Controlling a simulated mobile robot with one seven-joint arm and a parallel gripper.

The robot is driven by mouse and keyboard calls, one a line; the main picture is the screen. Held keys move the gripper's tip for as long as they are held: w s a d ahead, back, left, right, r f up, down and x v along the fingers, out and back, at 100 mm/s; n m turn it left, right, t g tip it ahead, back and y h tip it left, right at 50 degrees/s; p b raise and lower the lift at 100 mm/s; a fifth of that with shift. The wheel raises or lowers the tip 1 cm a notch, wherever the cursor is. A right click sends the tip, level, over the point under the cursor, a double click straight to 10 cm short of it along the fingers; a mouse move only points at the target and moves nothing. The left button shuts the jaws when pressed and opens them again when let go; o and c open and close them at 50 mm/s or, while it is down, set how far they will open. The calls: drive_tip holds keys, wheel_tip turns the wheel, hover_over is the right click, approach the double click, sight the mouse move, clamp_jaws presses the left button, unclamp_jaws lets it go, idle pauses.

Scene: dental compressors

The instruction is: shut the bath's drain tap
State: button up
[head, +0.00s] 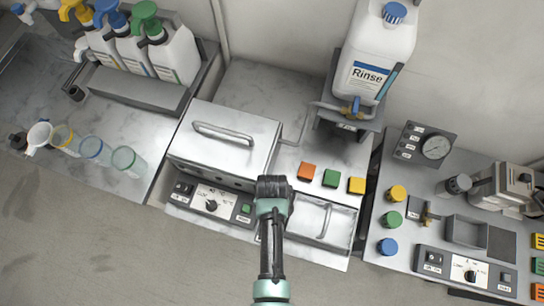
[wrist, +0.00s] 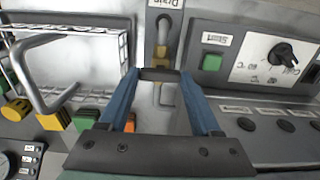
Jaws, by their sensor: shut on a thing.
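The bath (head: 225,135) is a steel box with a closed, handled lid, left of centre in the head view. Its front panel (head: 228,204) has a knob and a green button, which also show at right in the wrist view (wrist: 270,50). The drain tap (wrist: 162,54) is a brass-coloured fitting below a "Drain" label (wrist: 165,4) in the wrist view. My gripper (wrist: 160,76) has blue fingers, shut on the tap at its handle. The fingertips partly hide the handle, so its exact angle is unclear. In the head view my arm covers the tap and fingertips.
A steel tray with a handle (head: 325,220) lies close to the right of my arm. Orange (head: 306,172), green and yellow blocks sit behind it. A Rinse bottle (head: 375,55) stands on a raised shelf with its own blue-handled tap. Cups (head: 95,150) stand at left.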

idle(0.5)
drive_tip(key=o, duration=1.4)
wheel_tip(320, 180, up, 13)
drive_tip(key=shift+b, duration=0.45)
